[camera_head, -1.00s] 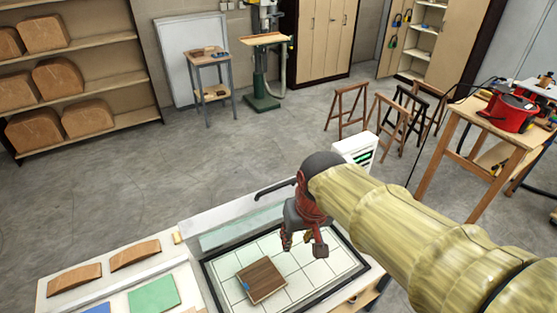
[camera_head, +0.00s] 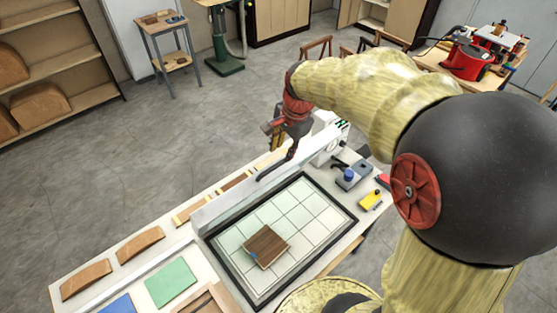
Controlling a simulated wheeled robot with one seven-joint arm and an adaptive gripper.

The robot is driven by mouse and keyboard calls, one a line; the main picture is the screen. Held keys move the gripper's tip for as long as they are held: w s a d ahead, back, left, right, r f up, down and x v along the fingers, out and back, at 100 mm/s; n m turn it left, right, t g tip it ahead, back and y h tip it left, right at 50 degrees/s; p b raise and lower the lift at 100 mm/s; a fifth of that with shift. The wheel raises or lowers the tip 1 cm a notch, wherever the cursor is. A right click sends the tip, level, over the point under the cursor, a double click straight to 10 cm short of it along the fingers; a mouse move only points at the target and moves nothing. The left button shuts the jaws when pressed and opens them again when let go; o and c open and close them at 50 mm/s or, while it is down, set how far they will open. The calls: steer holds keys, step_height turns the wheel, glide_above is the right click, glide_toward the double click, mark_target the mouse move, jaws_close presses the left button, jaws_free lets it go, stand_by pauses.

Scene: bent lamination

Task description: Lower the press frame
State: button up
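The press frame (camera_head: 225,204) stands raised along the back edge of the press bed, as a long pale panel. Its dark bar handle (camera_head: 274,168) sticks up near the frame's right part. The press bed (camera_head: 312,213) is a white tiled surface with a black border, and a brown wood piece (camera_head: 266,246) lies on it. My gripper (camera_head: 284,140) is at the back of the bench, just above the right end of the handle. Its fingers are small and partly hidden, so I cannot tell whether they are open or touch the handle.
Curved wood pieces (camera_head: 139,245), a green sheet (camera_head: 171,282) and a blue sheet (camera_head: 116,305) lie on the left bench. A blue-capped item (camera_head: 348,176) and a yellow item (camera_head: 371,200) sit right of the bed.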

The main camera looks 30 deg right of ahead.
mark_target(278, 164)
steer(key=p+x, duration=0.1)
steer(key=x, duration=0.6)
steer(key=shift+f, duration=0.1)
steer(key=shift+a, duration=0.1)
steer(key=shift+c, duration=0.4)
jaws_close()
stand_by(0.3)
